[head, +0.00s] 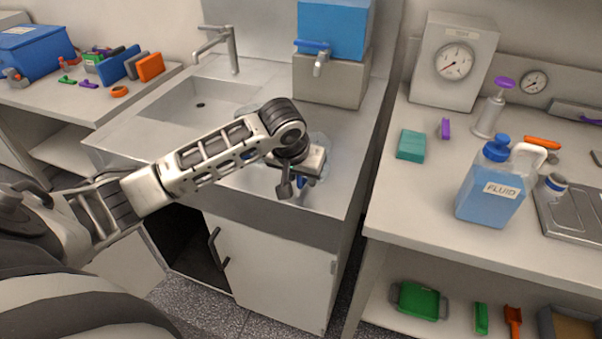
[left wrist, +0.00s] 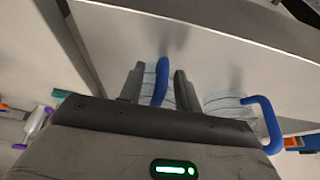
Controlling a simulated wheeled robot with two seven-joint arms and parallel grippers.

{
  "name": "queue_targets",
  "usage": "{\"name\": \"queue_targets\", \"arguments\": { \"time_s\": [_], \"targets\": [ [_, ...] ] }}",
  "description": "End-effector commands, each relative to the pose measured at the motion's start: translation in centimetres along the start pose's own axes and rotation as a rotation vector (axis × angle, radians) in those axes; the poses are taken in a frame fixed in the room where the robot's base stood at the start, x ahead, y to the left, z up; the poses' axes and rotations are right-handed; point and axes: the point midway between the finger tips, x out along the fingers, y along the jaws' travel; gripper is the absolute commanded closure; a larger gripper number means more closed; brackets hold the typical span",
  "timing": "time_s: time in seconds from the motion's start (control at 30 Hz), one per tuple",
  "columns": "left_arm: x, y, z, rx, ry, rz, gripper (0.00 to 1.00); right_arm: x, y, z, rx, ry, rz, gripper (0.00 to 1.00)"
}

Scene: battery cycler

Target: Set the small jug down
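My left gripper (head: 293,188) points down at the front of the steel sink counter, right of the basin. In the left wrist view its two fingers (left wrist: 158,88) stand apart, one on each side of a small clear jug's blue handle (left wrist: 162,82), with visible gaps beside it. The jug's pale body shows between and behind the fingers; its base is hidden, so I cannot tell whether it touches the counter. A second clear jug (left wrist: 222,104) with a blue handle stands beside it. In the head view, the gripper hides much of the jugs. My right gripper is out of view.
A blue tank (head: 335,28) with a tap stands on a grey block at the counter's back. Right of a gap, a bench holds a fluid jug (head: 492,192), a teal block (head: 411,145) and gauges.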

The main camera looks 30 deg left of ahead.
Motion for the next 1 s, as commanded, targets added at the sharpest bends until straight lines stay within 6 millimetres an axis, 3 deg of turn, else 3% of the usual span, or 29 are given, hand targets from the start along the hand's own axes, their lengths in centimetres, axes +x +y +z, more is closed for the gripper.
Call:
{"name": "queue_targets", "arguments": {
  "time_s": [0.37, 0.8, 1.0],
  "targets": [
    [-0.8, 0.0, -0.2, 0.0, 0.002, 0.0, 0.67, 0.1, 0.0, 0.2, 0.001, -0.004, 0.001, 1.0],
    [-9.5, 0.0, -0.2, 0.002, 0.005, 0.001, 0.67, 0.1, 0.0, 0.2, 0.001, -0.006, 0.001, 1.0],
    [-11.8, 0.0, -0.2, 0.001, 0.002, 0.001, 0.67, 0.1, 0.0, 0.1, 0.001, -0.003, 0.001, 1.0]
  ]
}}
